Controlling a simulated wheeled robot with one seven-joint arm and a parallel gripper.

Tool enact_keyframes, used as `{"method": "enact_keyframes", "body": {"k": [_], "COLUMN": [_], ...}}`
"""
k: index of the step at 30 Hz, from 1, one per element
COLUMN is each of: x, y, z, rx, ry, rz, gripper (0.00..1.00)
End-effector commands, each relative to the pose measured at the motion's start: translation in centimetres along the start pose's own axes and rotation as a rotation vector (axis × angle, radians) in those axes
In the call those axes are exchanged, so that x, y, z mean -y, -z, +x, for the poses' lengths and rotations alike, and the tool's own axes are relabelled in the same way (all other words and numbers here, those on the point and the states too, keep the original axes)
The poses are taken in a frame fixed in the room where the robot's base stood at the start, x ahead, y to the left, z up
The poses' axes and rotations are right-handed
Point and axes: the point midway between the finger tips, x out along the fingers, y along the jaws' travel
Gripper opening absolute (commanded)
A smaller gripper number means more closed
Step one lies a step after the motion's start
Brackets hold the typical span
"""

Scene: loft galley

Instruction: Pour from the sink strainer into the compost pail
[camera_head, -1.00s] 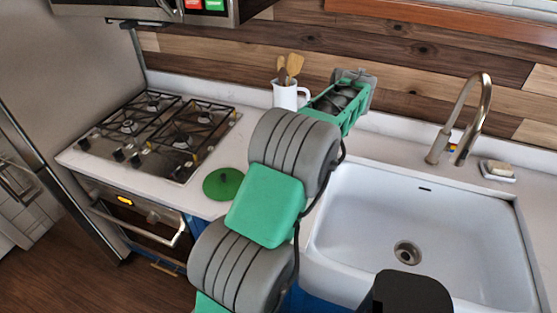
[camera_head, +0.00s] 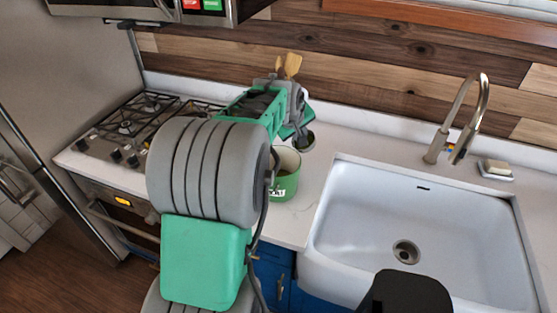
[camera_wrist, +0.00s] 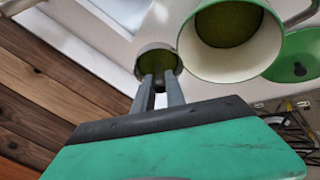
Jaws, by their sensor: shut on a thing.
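My gripper (camera_head: 297,128) is shut on the sink strainer (camera_head: 305,142), a small grey round cup. In the wrist view the fingers (camera_wrist: 159,82) grip the near side of the strainer (camera_wrist: 157,59), and green matter shows inside it. The compost pail (camera_head: 286,178) is green outside with a cream inside and a label. It stands open on the counter left of the sink. The strainer is just behind and right of the pail in the head view, apart from it. The wrist view looks into the pail (camera_wrist: 232,28), with olive green at its bottom.
A green lid (camera_wrist: 296,57) lies on the counter beside the pail in the wrist view; my arm hides it in the head view. The white sink (camera_head: 405,215), faucet (camera_head: 462,115) and soap dish (camera_head: 496,168) are right. The gas stove (camera_head: 130,125) is left. Wooden utensils (camera_head: 291,66) stand behind my gripper.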

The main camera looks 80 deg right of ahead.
Motion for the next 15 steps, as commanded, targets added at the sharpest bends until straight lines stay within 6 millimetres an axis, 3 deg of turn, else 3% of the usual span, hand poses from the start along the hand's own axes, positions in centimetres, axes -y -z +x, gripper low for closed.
{"method": "enact_keyframes", "body": {"k": [15], "x": [0.92], "y": [0.16], "z": [-0.4], "rx": [0.0], "ry": [-0.063], "rz": [-0.025], "gripper": [0.0]}}
